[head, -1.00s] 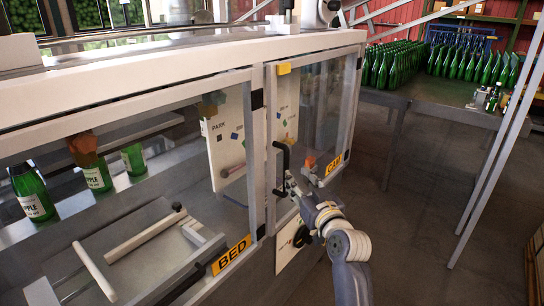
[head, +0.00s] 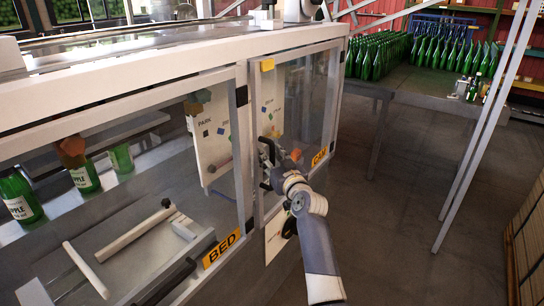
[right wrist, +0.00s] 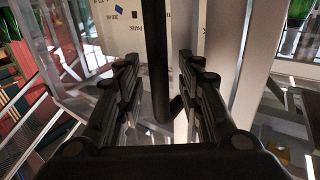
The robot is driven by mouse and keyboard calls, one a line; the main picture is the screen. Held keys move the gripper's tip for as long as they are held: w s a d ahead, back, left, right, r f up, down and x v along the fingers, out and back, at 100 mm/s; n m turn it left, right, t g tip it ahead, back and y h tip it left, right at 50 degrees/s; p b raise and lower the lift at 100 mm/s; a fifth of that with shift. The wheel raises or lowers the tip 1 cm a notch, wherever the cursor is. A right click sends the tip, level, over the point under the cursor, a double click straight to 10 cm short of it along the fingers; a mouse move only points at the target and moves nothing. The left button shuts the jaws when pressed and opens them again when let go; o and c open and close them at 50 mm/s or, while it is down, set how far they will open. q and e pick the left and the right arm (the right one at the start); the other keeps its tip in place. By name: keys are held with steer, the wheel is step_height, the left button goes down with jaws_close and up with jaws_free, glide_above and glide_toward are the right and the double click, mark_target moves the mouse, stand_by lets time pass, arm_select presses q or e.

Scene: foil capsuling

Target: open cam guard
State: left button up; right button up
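The cam guard (head: 308,100) is a clear panel in a pale frame, with a yellow CAM label (head: 321,157) at its lower right. It looks closed. Its black upright handle (head: 264,177) is on the left side of the guard, partly hidden by my right gripper (head: 269,154). In the right wrist view, the black handle (right wrist: 155,70) stands between the two fingers of my right gripper (right wrist: 158,62). The fingers are apart, and a gap shows to the right of the handle. My left gripper is out of view.
The BED guard (head: 150,190) is left of the cam guard, with green bottles (head: 85,176) behind it. A table of green bottles (head: 430,90) stands at the back right. Slanted metal posts (head: 487,125) rise at the right. Floor between is clear.

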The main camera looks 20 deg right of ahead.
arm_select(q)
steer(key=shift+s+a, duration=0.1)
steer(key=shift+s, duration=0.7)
arm_select(e)
jaws_close()
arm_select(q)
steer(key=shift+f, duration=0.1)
